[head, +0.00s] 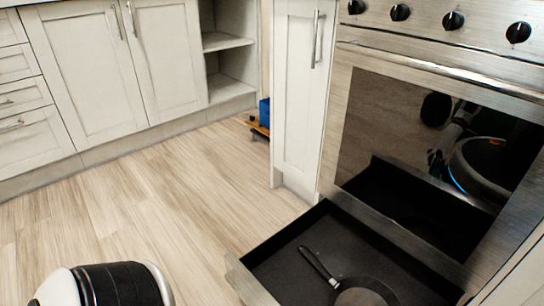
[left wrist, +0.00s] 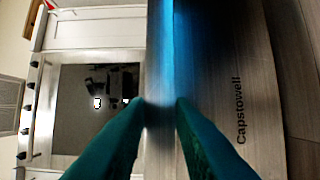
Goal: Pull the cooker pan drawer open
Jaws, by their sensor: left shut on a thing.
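The cooker pan drawer (head: 290,225) stands pulled out below the oven in the head view, with its dark inside showing. A dark frying pan (head: 366,284) lies in it, its handle pointing up and to the left. The drawer's metal front (left wrist: 225,75), marked "Capstowell", fills the middle right of the left wrist view. My left gripper (left wrist: 162,103) shows there as two teal fingers, shut on the drawer front at its edge; the exact contact is blurred. In the head view only a white and black part of my arm shows at bottom left. My right gripper is not in view.
The oven door (head: 400,130) is shut above the drawer, with black knobs (head: 452,20) over it. A white cabinet (head: 298,100) stands beside the cooker. A blue object (head: 264,112) sits by the open shelves. The wood floor (head: 150,195) is clear left of the drawer.

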